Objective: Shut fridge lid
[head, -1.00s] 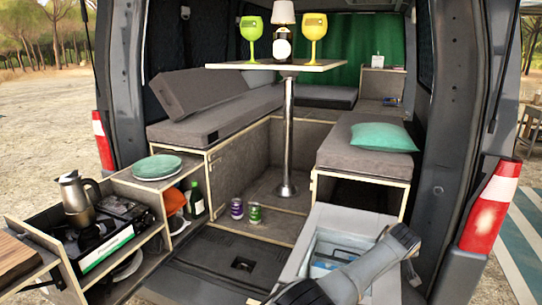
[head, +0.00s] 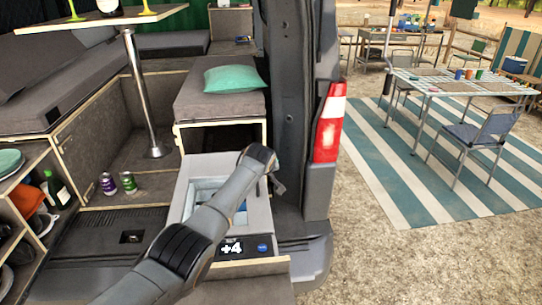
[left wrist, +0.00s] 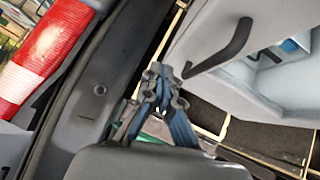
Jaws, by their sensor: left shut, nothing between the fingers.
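The light grey fridge box (head: 183,205) stands at the van's tailgate, with a +4 display on its front. Its top is uncovered and some blue contents (head: 241,206) show inside. My left arm crosses in front of it and hides part of the opening; I cannot clearly make out the lid in the head view. My left gripper (head: 279,187) is shut and empty beside the fridge's right side. In the left wrist view its fingers (left wrist: 163,100) are close to a light grey fridge panel (left wrist: 195,35) with a dark handle (left wrist: 228,48). My right gripper is out of view.
The van's rear pillar with a red and white light (head: 329,125) stands close on the right. A bench with a teal cushion (head: 234,79) is behind the fridge. Two cans (head: 107,184) stand on the van floor. Open ground with a striped mat (head: 400,190) lies right.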

